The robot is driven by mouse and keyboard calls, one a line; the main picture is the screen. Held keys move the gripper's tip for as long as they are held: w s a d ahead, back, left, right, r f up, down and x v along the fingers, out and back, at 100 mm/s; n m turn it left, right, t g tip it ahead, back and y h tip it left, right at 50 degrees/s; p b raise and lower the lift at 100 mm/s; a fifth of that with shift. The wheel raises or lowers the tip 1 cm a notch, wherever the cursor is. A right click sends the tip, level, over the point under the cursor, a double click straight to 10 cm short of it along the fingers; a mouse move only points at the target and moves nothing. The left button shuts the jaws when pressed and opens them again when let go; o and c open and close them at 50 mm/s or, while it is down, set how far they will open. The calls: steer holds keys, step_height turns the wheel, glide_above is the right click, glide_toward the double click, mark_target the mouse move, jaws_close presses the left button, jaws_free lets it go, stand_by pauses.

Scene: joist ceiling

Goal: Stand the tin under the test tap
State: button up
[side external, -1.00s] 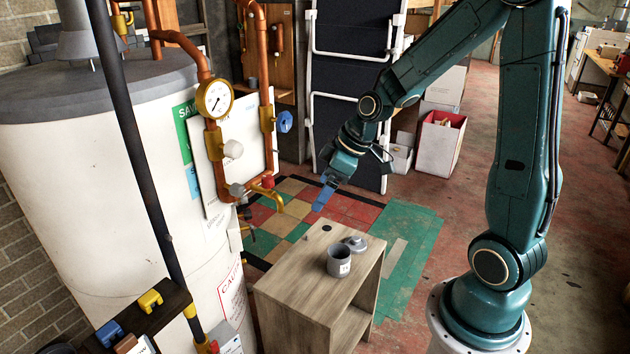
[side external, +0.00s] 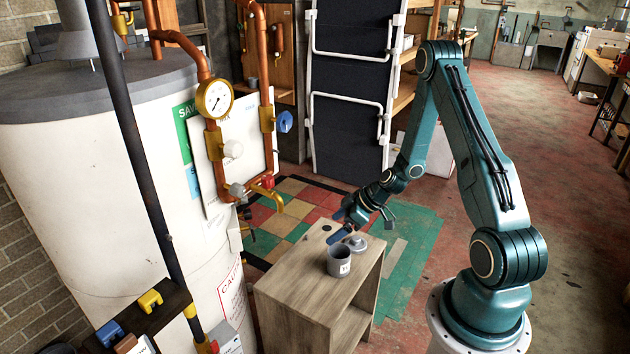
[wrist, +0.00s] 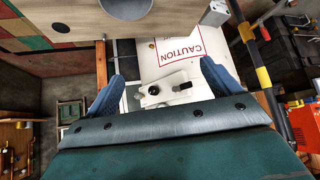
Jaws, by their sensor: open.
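The tin (side external: 339,264), a grey cup-shaped can with a white label, stands upright and open-topped on the wooden cabinet (side external: 290,283). A grey knobbed lid (side external: 356,243) lies just behind it. The test tap (side external: 272,197) is a brass spout with a red handle, on copper pipework left of the cabinet. My gripper (side external: 338,236) is above the cabinet's back edge, close to the tin and lid. In the wrist view its blue fingers (wrist: 162,78) are apart with nothing held. A round grey thing is cut off at that view's top; I cannot tell whether it is tin or lid.
A dark round mark (side external: 327,228) lies on the cabinet top near its back. The white tank (side external: 110,180) and a dark slanting pole (side external: 140,165) stand at left. A pressure gauge (side external: 214,99) sits above the tap. The cabinet top's front left is bare.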

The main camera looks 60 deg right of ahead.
steer(key=m+t+h, duration=0.1)
glide_toward(334, 256)
steer(key=f, duration=0.1)
steer(key=w+d+f, duration=0.1)
steer(key=f, duration=0.1)
steer(key=w+f, duration=0.1)
steer(key=shift+w+d+f, duration=0.2)
steer(key=shift+d+f, duration=0.1)
steer(key=shift+d, duration=0.1)
steer(key=shift+x, duration=3.75)
steer(key=shift+w+r, duration=0.1)
steer(key=shift+w, duration=0.05)
steer(key=c, duration=1.3)
steer(key=shift+r, duration=0.1)
step_height(334, 256, up, 20)
steer(key=shift+f, duration=0.1)
